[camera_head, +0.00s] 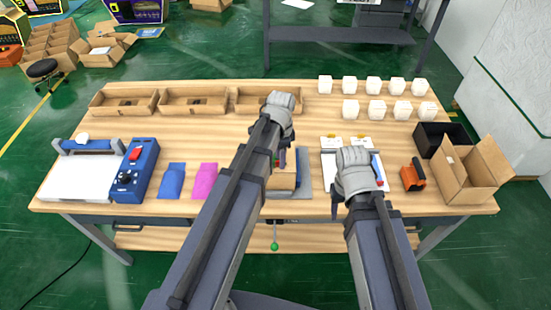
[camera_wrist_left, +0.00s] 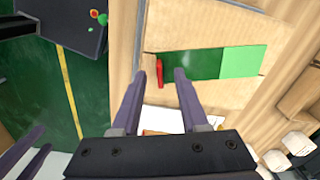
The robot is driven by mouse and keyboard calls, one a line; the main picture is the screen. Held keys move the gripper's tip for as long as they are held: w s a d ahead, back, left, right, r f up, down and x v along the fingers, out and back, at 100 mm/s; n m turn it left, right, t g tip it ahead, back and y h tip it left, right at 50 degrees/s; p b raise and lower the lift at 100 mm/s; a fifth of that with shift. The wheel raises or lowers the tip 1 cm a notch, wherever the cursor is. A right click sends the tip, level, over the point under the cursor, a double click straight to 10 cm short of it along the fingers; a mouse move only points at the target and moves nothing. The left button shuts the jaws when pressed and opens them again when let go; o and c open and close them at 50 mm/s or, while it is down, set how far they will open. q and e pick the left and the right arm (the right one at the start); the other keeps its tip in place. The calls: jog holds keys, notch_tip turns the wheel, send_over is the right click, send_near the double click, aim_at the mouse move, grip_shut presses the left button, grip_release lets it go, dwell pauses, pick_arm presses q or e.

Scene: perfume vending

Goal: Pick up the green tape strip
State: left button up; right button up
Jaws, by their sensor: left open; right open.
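In the left wrist view a green strip (camera_wrist_left: 240,62) lies on a cardboard surface, light green at its right end and dark green toward my fingers. A slim red piece (camera_wrist_left: 159,74) stands at its left end. My left gripper (camera_wrist_left: 160,74) is open, its two fingers pointing at the red piece and the strip's dark end; contact cannot be told. In the head view my left gripper (camera_head: 282,158) is above a small cardboard box (camera_head: 281,180), and my arm hides much of it. My right gripper (camera_head: 337,208) is open near the white sheets, partly hidden by its wrist.
Cardboard trays (camera_head: 193,104) and several white cups (camera_head: 373,86) stand at the back. A blue device (camera_head: 138,168), blue pouch (camera_head: 171,181) and pink pouch (camera_head: 204,180) are left. An orange tape dispenser (camera_head: 413,176), black bin (camera_head: 440,138) and open carton (camera_head: 469,178) are right.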

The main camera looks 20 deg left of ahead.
pick_arm(q)
jog(key=shift+f, duration=0.2)
grip_shut()
dwell(0.4)
